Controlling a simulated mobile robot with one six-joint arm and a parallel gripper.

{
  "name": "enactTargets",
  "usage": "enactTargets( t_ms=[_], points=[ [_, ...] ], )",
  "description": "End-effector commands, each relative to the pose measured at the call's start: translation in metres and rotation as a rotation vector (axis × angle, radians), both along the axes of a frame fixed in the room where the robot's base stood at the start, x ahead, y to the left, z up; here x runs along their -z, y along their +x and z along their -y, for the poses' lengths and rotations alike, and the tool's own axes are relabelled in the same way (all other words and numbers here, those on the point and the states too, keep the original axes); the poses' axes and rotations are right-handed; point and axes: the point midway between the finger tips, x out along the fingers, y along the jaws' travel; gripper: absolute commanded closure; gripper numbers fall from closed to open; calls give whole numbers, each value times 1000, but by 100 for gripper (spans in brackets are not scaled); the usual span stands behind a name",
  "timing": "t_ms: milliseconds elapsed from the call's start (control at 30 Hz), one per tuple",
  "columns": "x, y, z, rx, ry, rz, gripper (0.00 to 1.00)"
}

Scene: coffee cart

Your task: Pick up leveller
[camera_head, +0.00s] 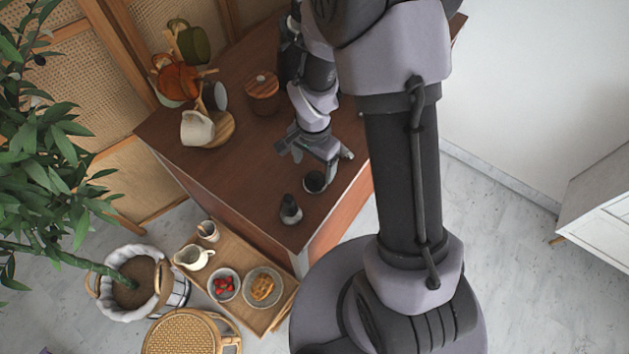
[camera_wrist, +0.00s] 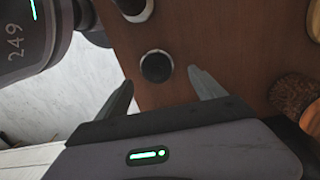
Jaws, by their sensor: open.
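A small round dark piece, which looks like the leveller (camera_head: 315,181), stands on the brown cart top near its front right edge. In the wrist view this leveller (camera_wrist: 156,66) shows as a black disc with a thin pale rim, lying ahead of and between my fingertips. My gripper (camera_head: 314,156) is open and empty, just behind the leveller in the head view and apart from it. In the wrist view, my gripper's (camera_wrist: 161,88) two fingers are spread wide. Its height above the top is hard to tell.
A dark and silver piece (camera_head: 290,208) stands close to the leveller, nearer the cart's front corner. A wooden canister (camera_head: 262,88), a white cup (camera_head: 197,128) and a mug rack stand farther back. A lower wooden tray (camera_head: 233,247) holds food bowls.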

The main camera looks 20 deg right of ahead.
Motion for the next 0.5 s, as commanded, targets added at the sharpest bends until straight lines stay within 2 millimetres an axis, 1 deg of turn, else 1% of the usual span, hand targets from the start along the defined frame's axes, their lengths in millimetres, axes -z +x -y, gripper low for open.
enactTargets(
  t_ms=[67, 200, 300, 367, 500],
  points=[
    [10, -2, 1, 1, 1, -3, 22],
    [39, -8, 3, 0, 0, -2, 22],
    [53, -7, 3, 0, 0, -1, 22],
    [56, -7, 3, 0, 0, -1, 22],
    [55, -7, 3, 0, 0, 0, 22]
  ],
)
